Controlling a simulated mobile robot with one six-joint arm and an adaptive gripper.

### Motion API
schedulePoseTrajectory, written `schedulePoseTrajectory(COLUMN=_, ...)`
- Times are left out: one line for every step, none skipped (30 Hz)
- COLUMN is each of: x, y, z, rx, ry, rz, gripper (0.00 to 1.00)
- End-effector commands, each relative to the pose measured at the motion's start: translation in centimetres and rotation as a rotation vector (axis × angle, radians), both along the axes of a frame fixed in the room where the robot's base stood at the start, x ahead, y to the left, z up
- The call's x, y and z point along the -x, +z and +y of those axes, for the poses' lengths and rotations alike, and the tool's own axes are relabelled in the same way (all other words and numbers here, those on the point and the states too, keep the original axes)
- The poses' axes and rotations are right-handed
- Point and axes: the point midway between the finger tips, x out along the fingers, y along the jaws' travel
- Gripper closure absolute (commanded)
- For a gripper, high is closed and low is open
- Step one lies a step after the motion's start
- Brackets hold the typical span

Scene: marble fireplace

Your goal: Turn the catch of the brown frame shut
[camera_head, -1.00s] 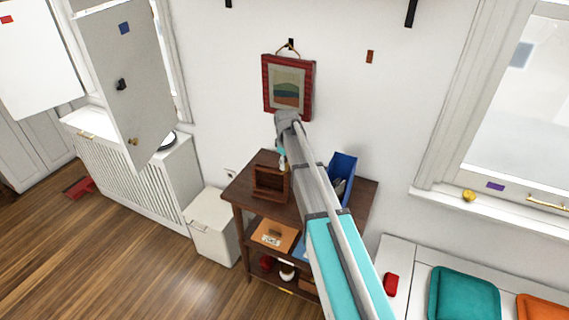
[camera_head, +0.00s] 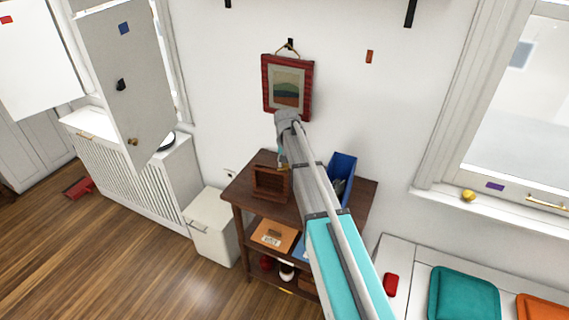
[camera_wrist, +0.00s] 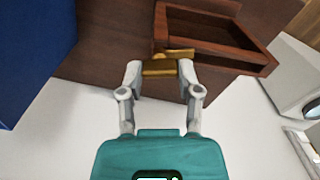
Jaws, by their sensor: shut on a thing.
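The brown frame (camera_head: 268,183) is a small open wooden frame standing on the dark wooden table. In the wrist view the brown frame (camera_wrist: 212,33) is at the top right, with its near corner just beyond my fingers. A brass catch (camera_wrist: 160,68) sits at that corner, and part of it reaches up against the frame's edge. My gripper (camera_wrist: 159,72) is shut on the catch, one grey finger at each side of it. In the head view my forearm hides most of the gripper, and the catch is too small to make out.
A blue bin (camera_head: 342,170) stands on the table (camera_head: 358,196) to the right of my arm; it also fills the wrist view's left edge (camera_wrist: 25,50). A red-framed picture (camera_head: 266,88) hangs on the wall above. A white bin (camera_head: 213,230) stands left of the table.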

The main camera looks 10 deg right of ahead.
Motion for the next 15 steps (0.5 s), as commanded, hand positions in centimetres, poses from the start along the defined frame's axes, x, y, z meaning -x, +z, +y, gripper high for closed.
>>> schedulePoseTrajectory(x=-0.01, y=0.0, z=0.01, rx=-0.001, ry=-0.043, rz=0.0, gripper=1.0)
schedulePoseTrajectory(x=-0.01, y=0.0, z=0.01, rx=-0.001, ry=-0.07, rz=0.0, gripper=1.0)
schedulePoseTrajectory(x=-0.01, y=0.0, z=0.01, rx=-0.001, ry=-0.104, rz=0.0, gripper=1.0)
schedulePoseTrajectory(x=-0.01, y=0.0, z=0.01, rx=-0.001, ry=-0.13, rz=0.0, gripper=1.0)
schedulePoseTrajectory(x=-0.01, y=0.0, z=0.01, rx=-0.001, ry=-0.155, rz=0.0, gripper=1.0)
schedulePoseTrajectory(x=0.0, y=0.0, z=0.0, rx=-0.001, ry=-0.185, rz=0.0, gripper=1.0)
schedulePoseTrajectory(x=0.0, y=0.0, z=0.0, rx=-0.001, ry=-0.207, rz=0.0, gripper=1.0)
schedulePoseTrajectory(x=0.0, y=0.0, z=0.0, rx=-0.001, ry=-0.227, rz=0.0, gripper=1.0)
schedulePoseTrajectory(x=0.0, y=0.0, z=0.0, rx=-0.001, ry=-0.253, rz=0.0, gripper=1.0)
schedulePoseTrajectory(x=0.0, y=0.0, z=0.0, rx=-0.001, ry=-0.271, rz=0.0, gripper=1.0)
schedulePoseTrajectory(x=0.0, y=0.0, z=-0.01, rx=-0.001, ry=-0.286, rz=0.0, gripper=1.0)
schedulePoseTrajectory(x=0.0, y=0.0, z=-0.01, rx=-0.001, ry=-0.306, rz=0.0, gripper=1.0)
schedulePoseTrajectory(x=0.0, y=0.0, z=-0.02, rx=0.0, ry=-0.319, rz=0.0, gripper=1.0)
schedulePoseTrajectory(x=0.0, y=0.0, z=-0.02, rx=0.0, ry=-0.331, rz=0.0, gripper=1.0)
schedulePoseTrajectory(x=0.0, y=0.0, z=-0.02, rx=0.0, ry=-0.344, rz=0.0, gripper=1.0)
